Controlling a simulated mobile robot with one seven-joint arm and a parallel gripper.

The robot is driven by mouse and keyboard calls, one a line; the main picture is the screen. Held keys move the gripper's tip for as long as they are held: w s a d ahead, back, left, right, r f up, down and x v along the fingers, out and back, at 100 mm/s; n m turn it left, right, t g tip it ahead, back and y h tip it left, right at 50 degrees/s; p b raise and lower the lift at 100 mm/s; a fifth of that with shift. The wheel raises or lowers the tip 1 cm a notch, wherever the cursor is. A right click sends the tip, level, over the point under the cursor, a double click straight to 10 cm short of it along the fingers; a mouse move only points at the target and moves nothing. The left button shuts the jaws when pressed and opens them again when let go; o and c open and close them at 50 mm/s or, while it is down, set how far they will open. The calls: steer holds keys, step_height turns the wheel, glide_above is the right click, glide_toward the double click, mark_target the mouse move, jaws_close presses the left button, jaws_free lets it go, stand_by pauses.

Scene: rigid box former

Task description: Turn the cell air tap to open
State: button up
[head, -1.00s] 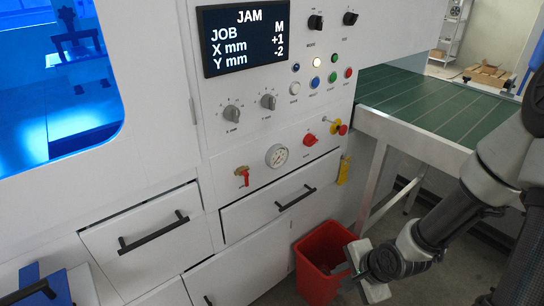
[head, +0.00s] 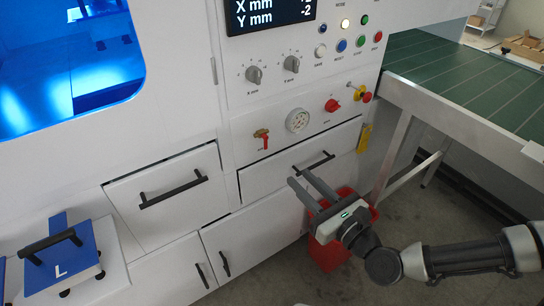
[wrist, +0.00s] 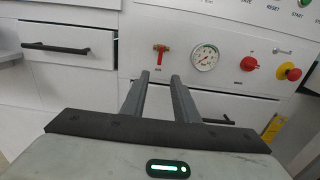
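The air tap (head: 262,138) is a red-handled tap with a brass body on the white machine front, left of the round pressure gauge (head: 298,119). In the wrist view the tap (wrist: 160,52) shows as a red T shape, its handle hanging down, with the gauge (wrist: 204,57) to its right. My gripper (head: 302,179) is below and to the right of the tap in the head view, in front of a drawer. In the wrist view its two fingers (wrist: 160,76) are apart with nothing between them. The tap is beyond the fingertips and not touched.
A drawer handle (head: 315,162) sticks out behind my gripper, and another drawer handle (head: 174,189) is at the left. A red rotary switch (head: 332,105) and a red mushroom button (head: 366,97) are right of the gauge. A red bin (head: 326,252) stands below my gripper.

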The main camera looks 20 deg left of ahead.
mark_target(266, 146)
steer(key=b+x, duration=0.1)
steer(key=x, duration=1.3)
steer(key=shift+a, duration=0.2)
steer(key=shift+f, duration=0.1)
jaws_close()
